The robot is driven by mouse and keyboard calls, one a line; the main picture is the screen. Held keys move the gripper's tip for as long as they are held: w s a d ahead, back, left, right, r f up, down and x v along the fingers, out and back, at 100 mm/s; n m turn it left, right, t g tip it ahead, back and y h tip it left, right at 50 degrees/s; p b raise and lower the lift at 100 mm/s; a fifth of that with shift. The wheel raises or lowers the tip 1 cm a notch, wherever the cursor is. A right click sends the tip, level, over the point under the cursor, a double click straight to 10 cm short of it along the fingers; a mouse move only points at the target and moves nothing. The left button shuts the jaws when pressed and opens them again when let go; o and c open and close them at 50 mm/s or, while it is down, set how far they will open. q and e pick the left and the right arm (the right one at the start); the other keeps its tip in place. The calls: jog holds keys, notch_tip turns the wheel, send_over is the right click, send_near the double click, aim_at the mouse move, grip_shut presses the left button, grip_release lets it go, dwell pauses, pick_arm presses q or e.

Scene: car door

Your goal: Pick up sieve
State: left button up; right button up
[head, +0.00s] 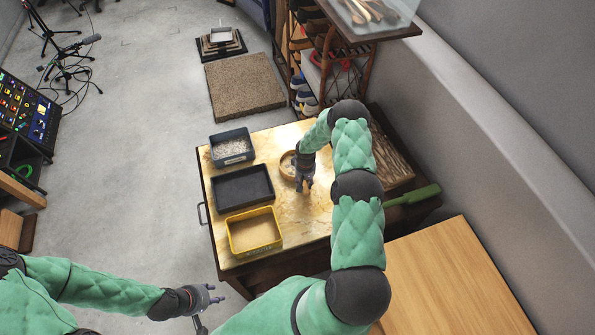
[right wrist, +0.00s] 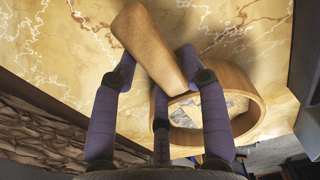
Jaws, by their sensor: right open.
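The sieve (head: 285,167) is a round wooden ring on the marbled yellow tabletop in the head view. In the right wrist view its wooden rim (right wrist: 247,97) encloses a pale mesh, and its thick wooden handle (right wrist: 150,45) points away to the upper left. My right gripper (head: 305,184) is over the sieve, partly hiding it. In the right wrist view its purple fingers (right wrist: 160,80) are spread, with the handle lying across the gap between them. I cannot tell whether they touch it. My left gripper (head: 214,294) is open and empty, off the table at the lower left.
On the table (head: 275,140), a grey tray of pale grains (head: 232,160), a black tray (head: 242,202) and a yellow tray (head: 253,244) line the left side. A green bottle (head: 415,195) lies at the right. A wooden shelf rack (head: 325,75) stands behind.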

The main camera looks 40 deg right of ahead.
jog(key=c, duration=0.9)
